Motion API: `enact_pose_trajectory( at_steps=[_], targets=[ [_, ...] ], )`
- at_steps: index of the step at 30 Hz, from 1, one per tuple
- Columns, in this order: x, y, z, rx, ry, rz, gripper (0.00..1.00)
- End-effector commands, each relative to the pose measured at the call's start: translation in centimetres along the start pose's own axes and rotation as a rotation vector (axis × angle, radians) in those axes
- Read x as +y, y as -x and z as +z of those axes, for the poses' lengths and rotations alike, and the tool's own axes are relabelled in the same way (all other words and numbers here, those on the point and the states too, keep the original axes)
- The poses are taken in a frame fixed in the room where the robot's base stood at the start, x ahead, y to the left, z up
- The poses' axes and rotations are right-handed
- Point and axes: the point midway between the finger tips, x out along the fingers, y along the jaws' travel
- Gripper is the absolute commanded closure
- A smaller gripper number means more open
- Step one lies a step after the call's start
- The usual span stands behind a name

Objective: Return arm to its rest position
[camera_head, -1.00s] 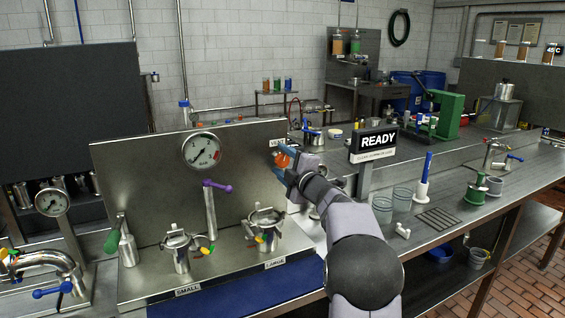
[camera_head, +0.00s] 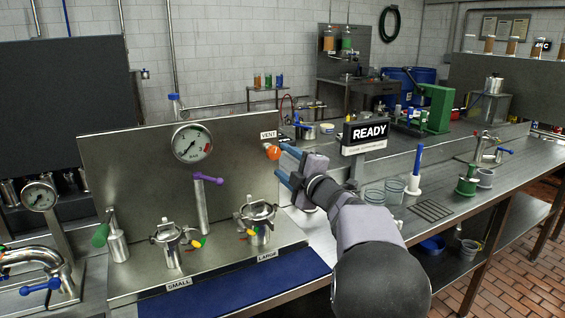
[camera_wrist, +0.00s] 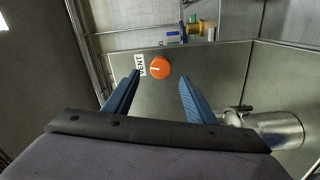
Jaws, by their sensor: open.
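My gripper (camera_head: 285,165) is near the right end of the steel panel, its two blue fingers pointing toward the panel. In the wrist view my gripper (camera_wrist: 160,95) is open, with its fingers wide apart and nothing between them. The orange vent knob (camera_head: 273,153) sits on the panel beside the VENT label (camera_head: 268,134). In the wrist view the orange knob (camera_wrist: 159,67) lies beyond the fingertips, apart from them, and its white mark runs roughly sideways.
The steel panel (camera_head: 130,160) carries a gauge (camera_head: 192,143). In front stand a purple-handled valve (camera_head: 203,200) and two lidded pots, labelled SMALL (camera_head: 179,284) and LARGE (camera_head: 267,256).

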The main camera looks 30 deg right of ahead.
Motion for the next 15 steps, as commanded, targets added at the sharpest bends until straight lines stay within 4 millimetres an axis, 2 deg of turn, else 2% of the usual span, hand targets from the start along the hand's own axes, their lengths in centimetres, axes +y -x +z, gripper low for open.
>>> enact_pose_trajectory(
  at_steps=[15],
  targets=[
    [-0.08, 0.08, 0.45, -0.029, -0.006, -0.007, 0.49]
  ],
)
